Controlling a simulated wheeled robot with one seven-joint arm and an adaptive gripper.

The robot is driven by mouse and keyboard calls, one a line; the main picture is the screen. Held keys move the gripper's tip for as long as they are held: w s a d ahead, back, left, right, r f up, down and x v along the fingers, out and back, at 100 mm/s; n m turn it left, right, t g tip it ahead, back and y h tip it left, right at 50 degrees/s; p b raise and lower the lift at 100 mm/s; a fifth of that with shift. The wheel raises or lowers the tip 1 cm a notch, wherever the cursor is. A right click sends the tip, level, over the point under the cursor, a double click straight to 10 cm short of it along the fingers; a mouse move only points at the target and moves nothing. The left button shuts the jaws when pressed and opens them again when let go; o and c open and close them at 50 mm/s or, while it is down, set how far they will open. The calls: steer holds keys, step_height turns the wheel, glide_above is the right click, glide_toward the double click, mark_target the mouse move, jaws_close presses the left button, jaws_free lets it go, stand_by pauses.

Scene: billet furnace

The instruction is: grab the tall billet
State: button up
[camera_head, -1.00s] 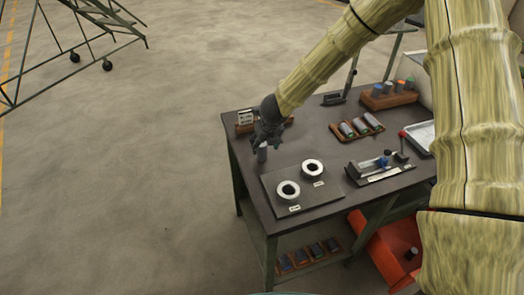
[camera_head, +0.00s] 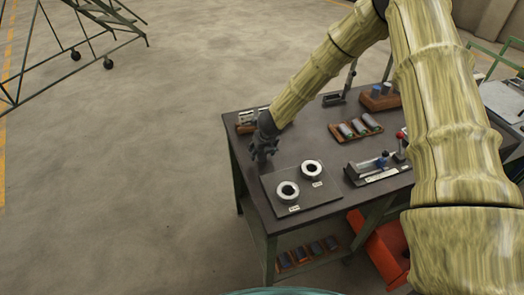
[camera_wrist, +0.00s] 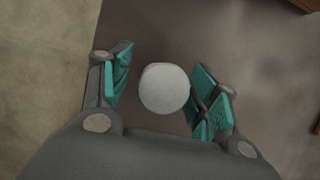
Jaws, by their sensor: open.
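A billet (camera_wrist: 164,89) shows in the wrist view as a pale grey round top, seen from above; its height cannot be judged there. It stands between the two teal-padded fingers, nearer the right one. My gripper (camera_head: 263,155) is open around it, low over the left corner of the dark workbench (camera_head: 315,117). In the head view my gripper hides this billet. Whether a finger touches it is unclear.
A dark plate (camera_head: 308,200) with two white rings lies in front of my gripper. A wooden rack (camera_head: 345,139) of several grey billets, a gauge-like device (camera_head: 376,170) and another wooden block (camera_head: 370,103) stand to the right. A small wooden stand (camera_head: 243,128) is behind it.

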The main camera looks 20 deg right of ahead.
steer(key=shift+f, duration=0.1)
jaws_close()
steer(key=shift+w, duration=0.1)
stand_by(0.4)
